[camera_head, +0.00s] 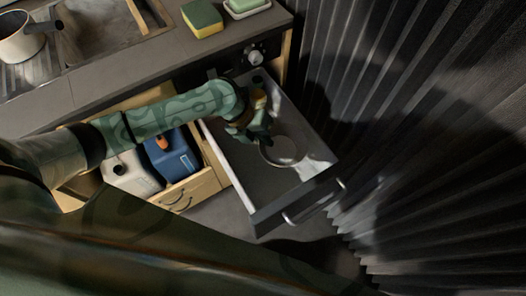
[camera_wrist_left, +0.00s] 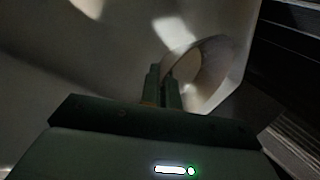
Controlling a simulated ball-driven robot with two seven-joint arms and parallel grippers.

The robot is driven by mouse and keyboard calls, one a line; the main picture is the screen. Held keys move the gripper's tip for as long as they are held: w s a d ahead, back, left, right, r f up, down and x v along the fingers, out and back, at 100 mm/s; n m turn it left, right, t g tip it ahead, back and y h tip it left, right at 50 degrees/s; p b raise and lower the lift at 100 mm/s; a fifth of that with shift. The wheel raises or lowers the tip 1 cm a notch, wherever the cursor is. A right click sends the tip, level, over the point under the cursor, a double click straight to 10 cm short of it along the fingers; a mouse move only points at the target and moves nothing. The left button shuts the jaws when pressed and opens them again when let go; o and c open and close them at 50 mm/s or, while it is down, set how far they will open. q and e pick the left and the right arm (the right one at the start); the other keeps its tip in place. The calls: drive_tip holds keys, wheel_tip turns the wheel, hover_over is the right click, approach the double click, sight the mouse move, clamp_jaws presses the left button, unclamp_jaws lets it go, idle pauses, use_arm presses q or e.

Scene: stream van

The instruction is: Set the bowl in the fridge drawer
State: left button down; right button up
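The bowl (camera_head: 283,152) is a small round grey bowl inside the open fridge drawer (camera_head: 240,173), a deep metal-walled drawer pulled out below the counter. My left gripper (camera_head: 262,138) reaches down into the drawer at the bowl's upper-left edge. In the left wrist view, the fingers of my left gripper (camera_wrist_left: 162,85) are close together with the near rim of the bowl (camera_wrist_left: 210,70) between them. The bowl looks tilted in that view. I cannot tell whether it touches the drawer floor. My right gripper is not in view.
A wooden drawer (camera_head: 195,190) beside it holds a white jug (camera_head: 130,175) and a blue jug (camera_head: 174,155). On the counter are a sponge (camera_head: 202,18), a green-and-white dish (camera_head: 246,6) and a pan (camera_head: 20,38). A dark pleated curtain (camera_head: 430,120) hangs at the right.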

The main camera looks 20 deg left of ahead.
sight(265, 160)
use_arm(q)
wheel_tip(265, 160, down, 9)
drive_tip(key=b, duration=0.3)
drive_tip(key=shift+r, duration=0.2)
drive_tip(key=c, duration=1.7)
unclamp_jaws()
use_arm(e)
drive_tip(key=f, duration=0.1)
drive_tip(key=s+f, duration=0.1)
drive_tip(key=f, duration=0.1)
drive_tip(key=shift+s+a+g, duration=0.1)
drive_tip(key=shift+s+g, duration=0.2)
use_arm(q)
drive_tip(key=p+v, duration=0.3)
drive_tip(key=v, duration=0.3)
drive_tip(key=shift+r, duration=0.35)
drive_tip(key=shift+a+r, duration=0.3)
drive_tip(key=shift+a, duration=0.05)
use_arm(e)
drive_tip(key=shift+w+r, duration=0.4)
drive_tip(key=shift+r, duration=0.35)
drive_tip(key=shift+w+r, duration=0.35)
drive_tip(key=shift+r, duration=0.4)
